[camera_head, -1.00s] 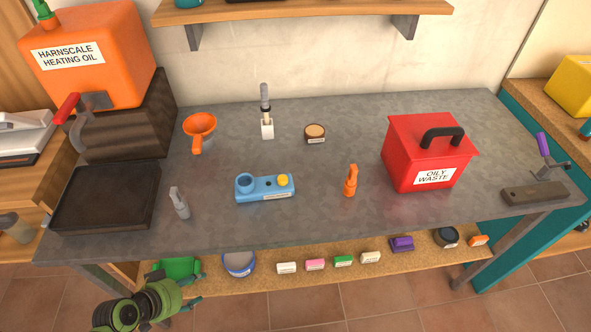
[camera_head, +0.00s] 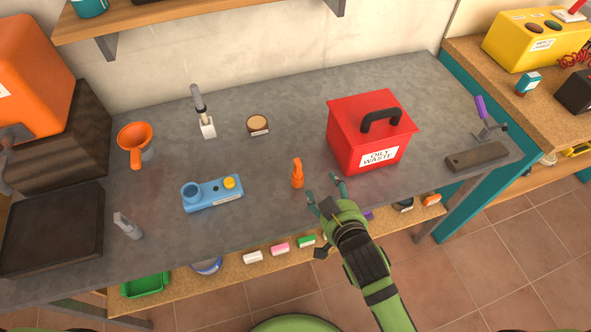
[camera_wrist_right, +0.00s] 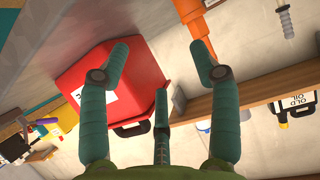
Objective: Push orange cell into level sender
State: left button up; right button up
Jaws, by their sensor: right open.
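A small orange block with a white label (camera_head: 431,199), which looks like the orange cell, lies on the lower shelf under the table's right side. The blue device (camera_head: 212,194) has a round socket and a yellow knob; its label is too small to read, so I cannot tell if it is the level sender. My right gripper (camera_head: 325,190) is open and empty near the table's front edge, right of an upright orange tool (camera_head: 297,173). In the right wrist view its fingers (camera_wrist_right: 160,70) are spread, with orange parts (camera_wrist_right: 192,22) beyond. My left gripper is out of view.
A red oily waste bin (camera_head: 368,135) stands behind the right gripper. A clamp-like tool (camera_head: 478,156) is at the table's right end. An orange funnel (camera_head: 135,145) and a grey tool (camera_head: 128,226) are at left. The table (camera_head: 262,228) is clear around the blue device.

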aim_at(301, 170)
jog(key=a+r, duration=0.1)
jog(key=w+a+r+t+y, duration=0.1)
jog(key=a, duration=0.1)
jog(key=shift+n, duration=0.4)
jog(key=shift+w+a+r+y, duration=0.15)
jog(key=shift+w+a+y, duration=0.1)
jog(key=shift+y, duration=0.05)
jog(key=shift+p+x, duration=0.3)
jog(key=shift+x, duration=0.45)
jog(key=x, duration=0.4)
jog(key=shift+a+p, duration=0.35)
jog(key=shift+p, duration=0.05)
jog(key=shift+w+a+f, duration=0.1)
jog(key=shift+w+f, duration=0.2)
jog(key=shift+w, duration=0.15)
jog(key=shift+r, duration=0.1)
grip_shut()
